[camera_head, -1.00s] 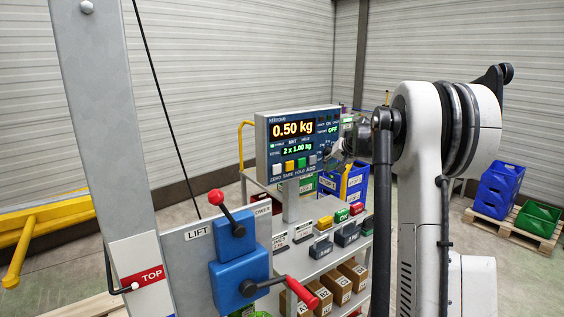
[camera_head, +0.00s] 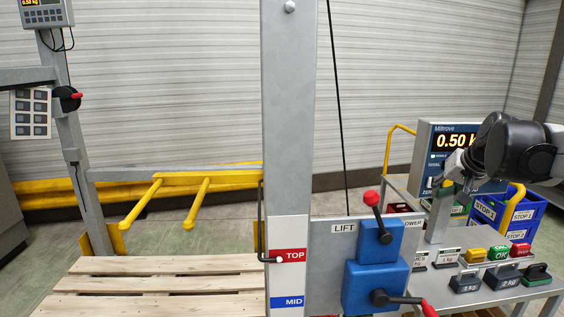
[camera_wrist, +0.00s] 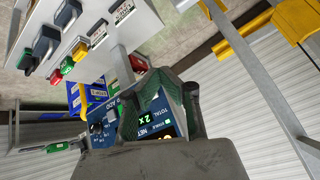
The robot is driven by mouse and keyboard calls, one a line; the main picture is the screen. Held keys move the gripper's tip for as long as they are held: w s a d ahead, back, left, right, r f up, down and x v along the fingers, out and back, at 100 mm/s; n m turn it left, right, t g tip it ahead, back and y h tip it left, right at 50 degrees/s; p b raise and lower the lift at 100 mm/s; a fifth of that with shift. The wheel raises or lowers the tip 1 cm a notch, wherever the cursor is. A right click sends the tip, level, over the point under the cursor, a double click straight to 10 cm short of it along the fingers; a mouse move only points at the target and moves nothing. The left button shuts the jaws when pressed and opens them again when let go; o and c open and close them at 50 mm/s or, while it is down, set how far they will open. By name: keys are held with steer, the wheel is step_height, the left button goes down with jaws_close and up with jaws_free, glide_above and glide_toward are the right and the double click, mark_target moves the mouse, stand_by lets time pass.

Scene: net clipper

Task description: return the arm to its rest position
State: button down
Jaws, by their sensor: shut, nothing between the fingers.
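My arm (camera_head: 530,152) comes in from the right edge in the head view, its dark joint in front of the display's right part. My gripper (camera_head: 447,180) points left and down in front of the display's lower part, and I see no contact. In the wrist view my gripper's (camera_wrist: 160,88) dark fingers are together with no object between them. The display (camera_head: 432,138) shows "0.50 kg" and is partly hidden by my arm. It also shows behind the fingers in the wrist view (camera_wrist: 156,122).
The lift post (camera_head: 288,130), with TOP and MID labels, stands mid-view. Blue lift controls (camera_head: 375,285) with red-knobbed levers are beside it. A shelf with weights (camera_head: 502,275) lies below my arm. Yellow forks (camera_head: 200,200) and a wooden pallet (camera_head: 160,280) are at left.

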steer(key=shift+n, duration=0.6)
steer(key=s+a, duration=0.4)
steer(key=a, duration=0.1)
steer(key=s+a, duration=0.3)
steer(key=shift+f, duration=0.3)
steer(key=s+a+f+n, duration=0.1)
steer(key=s+a+f, duration=0.3)
steer(key=s, duration=0.3)
steer(key=s+a+f+n, duration=0.1)
steer(key=s+a+f, duration=0.25)
steer(key=s, duration=0.45)
steer(key=s+a+f+n, duration=0.1)
steer(key=s+a+f, duration=0.2)
steer(key=s+a, duration=0.3)
steer(key=f+b, duration=0.3)
steer(key=d+f+b, duration=0.1)
steer(key=shift+s+f+b, duration=0.25)
steer(key=shift+f+b, duration=0.1)
